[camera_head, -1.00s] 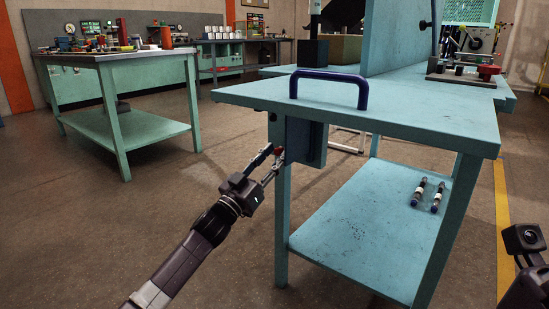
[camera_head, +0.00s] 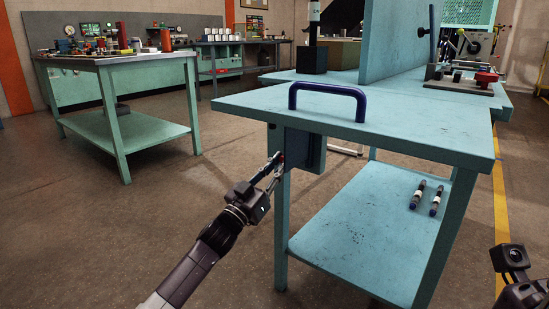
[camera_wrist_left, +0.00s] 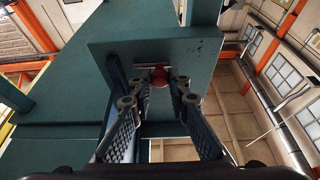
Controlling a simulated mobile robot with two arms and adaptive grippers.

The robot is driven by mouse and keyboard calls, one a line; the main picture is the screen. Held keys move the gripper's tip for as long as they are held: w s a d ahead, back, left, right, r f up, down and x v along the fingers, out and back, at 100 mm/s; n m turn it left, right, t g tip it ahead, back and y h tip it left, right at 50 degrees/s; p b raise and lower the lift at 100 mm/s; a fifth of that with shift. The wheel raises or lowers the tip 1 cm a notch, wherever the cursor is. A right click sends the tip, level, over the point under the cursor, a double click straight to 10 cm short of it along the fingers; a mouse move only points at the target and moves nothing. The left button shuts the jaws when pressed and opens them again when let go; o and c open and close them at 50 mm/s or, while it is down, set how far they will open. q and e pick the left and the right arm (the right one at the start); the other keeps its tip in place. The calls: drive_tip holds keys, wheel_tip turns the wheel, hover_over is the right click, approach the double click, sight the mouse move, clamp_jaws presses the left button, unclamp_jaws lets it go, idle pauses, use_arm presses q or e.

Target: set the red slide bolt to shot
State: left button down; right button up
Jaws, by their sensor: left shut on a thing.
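The red slide bolt's knob (camera_head: 281,157) is at the left side of a blue-green box under the front left corner of the teal workbench. In the left wrist view the red knob (camera_wrist_left: 160,77) sits between my left fingertips. My left gripper (camera_head: 277,160) reaches up to it from the lower left and is shut on it. The rest of the bolt is hidden by the fingers, so I cannot tell how far it is slid. My right wrist shows at the lower right, but its fingers are out of view.
The workbench top (camera_head: 400,130) overhangs the bolt and carries a dark blue handle (camera_head: 328,100). A bench leg (camera_head: 281,230) stands just below the box. Two small cylinders (camera_head: 427,196) lie on the lower shelf (camera_head: 350,240). Open floor lies left, before another bench (camera_head: 120,143).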

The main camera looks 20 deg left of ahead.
use_arm(q)
drive_tip(key=shift+s+d, duration=0.25)
drive_tip(key=shift+d, duration=0.45)
drive_tip(key=c, duration=1.8)
unclamp_jaws()
drive_tip(key=shift+c, duration=0.2)
drive_tip(key=v, duration=1.2)
